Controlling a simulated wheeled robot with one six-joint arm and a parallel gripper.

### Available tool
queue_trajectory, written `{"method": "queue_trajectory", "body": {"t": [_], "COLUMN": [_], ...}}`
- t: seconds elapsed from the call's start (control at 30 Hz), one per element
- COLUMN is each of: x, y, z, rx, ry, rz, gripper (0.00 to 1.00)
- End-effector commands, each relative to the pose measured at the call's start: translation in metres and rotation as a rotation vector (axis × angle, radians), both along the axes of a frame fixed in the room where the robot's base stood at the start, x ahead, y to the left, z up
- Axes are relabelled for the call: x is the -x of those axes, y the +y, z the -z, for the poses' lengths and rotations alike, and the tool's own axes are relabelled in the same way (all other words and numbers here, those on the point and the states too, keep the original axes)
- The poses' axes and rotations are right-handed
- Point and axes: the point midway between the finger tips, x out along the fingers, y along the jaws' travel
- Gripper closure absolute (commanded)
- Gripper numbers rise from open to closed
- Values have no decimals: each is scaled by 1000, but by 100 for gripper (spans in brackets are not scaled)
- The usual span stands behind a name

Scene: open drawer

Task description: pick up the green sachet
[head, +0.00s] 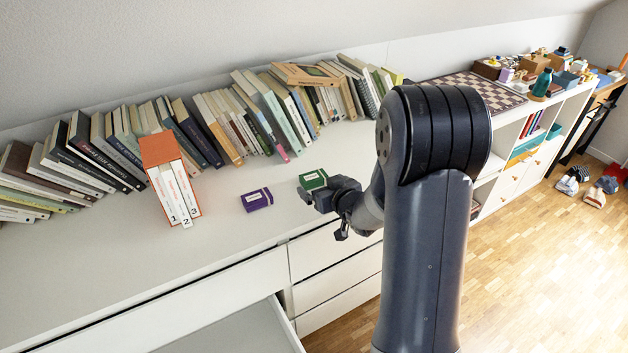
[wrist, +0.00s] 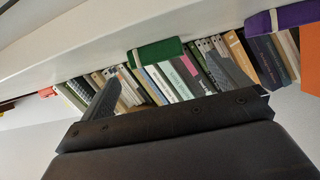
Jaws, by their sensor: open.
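The green sachet (head: 313,180), a small block-like packet with a pale label, is on the white desktop near its front edge. My gripper (head: 322,194) is right at it and hides part of its lower right side. In the wrist view the green sachet (wrist: 155,52), with a pale band, shows between and slightly beyond the two spread fingertips (wrist: 168,63). The gripper is open with nothing held. I cannot tell whether a finger touches the sachet.
A purple packet (head: 257,200) lies just left of the sachet; it also shows in the wrist view (wrist: 280,18). An orange slipcase (head: 158,150) with white volumes stands farther left. Leaning books (head: 240,120) line the wall. An open drawer (head: 235,335) juts out below.

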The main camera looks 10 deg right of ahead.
Motion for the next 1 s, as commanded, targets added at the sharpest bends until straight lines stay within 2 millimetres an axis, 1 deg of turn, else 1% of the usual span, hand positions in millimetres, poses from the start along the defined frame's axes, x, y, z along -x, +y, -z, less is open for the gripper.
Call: {"method": "queue_trajectory", "body": {"t": [0.13,0.33,0.43,0.53,0.73,1.0], "x": [-8,-33,-42,-45,-45,-45], "y": [3,8,10,11,11,11], "z": [5,18,21,23,22,22], "rx": [1,0,1,1,0,0], "ry": [2,1,0,1,0,0], "rz": [-2,-2,-1,0,0,0], "gripper": [4,4,4,4,4,26]}}
